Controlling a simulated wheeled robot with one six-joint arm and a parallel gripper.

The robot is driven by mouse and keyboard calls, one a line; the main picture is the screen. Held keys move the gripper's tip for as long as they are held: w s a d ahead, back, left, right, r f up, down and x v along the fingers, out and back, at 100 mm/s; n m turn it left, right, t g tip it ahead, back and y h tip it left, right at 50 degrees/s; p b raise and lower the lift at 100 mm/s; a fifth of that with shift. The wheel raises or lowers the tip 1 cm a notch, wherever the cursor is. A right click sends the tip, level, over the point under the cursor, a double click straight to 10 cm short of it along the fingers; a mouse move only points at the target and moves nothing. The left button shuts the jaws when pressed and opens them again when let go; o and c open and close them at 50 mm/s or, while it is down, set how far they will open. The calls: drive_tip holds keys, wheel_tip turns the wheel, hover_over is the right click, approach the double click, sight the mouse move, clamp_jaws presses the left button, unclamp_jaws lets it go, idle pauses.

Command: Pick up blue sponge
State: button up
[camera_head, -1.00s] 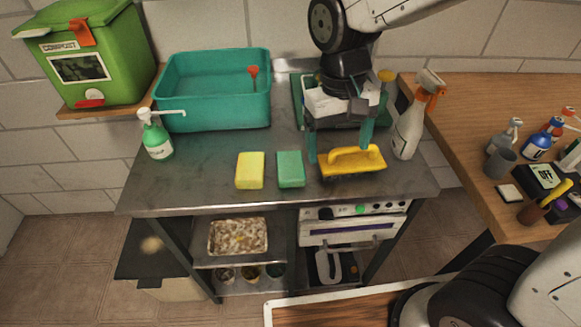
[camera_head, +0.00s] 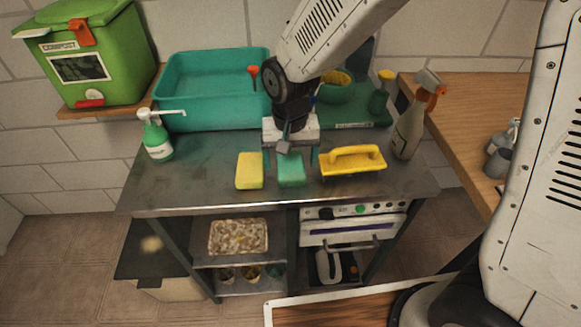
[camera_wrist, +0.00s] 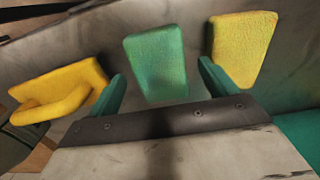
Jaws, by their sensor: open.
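I see no plainly blue sponge; a teal-green sponge (camera_head: 291,174) and a yellow sponge (camera_head: 249,172) lie side by side on the metal table. My gripper (camera_head: 290,161) is open and empty, above the teal-green sponge with one finger toward each side of it. In the wrist view the teal-green sponge (camera_wrist: 156,62) shows between and beyond my two fingers (camera_wrist: 162,75). The yellow sponge (camera_wrist: 243,45) is to the right, past the right finger.
A yellow-handled brush or float (camera_head: 352,162) lies right of the teal-green sponge. A soap bottle (camera_head: 156,142) and a teal basin (camera_head: 215,100) stand left. A spray bottle (camera_head: 409,130) stands right. The table's front strip (camera_head: 270,203) is clear.

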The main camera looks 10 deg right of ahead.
drive_tip(key=shift+f, duration=0.3)
drive_tip(key=c, duration=1.2)
drive_tip(key=shift+o, duration=0.2)
drive_tip(key=shift+r, duration=0.15)
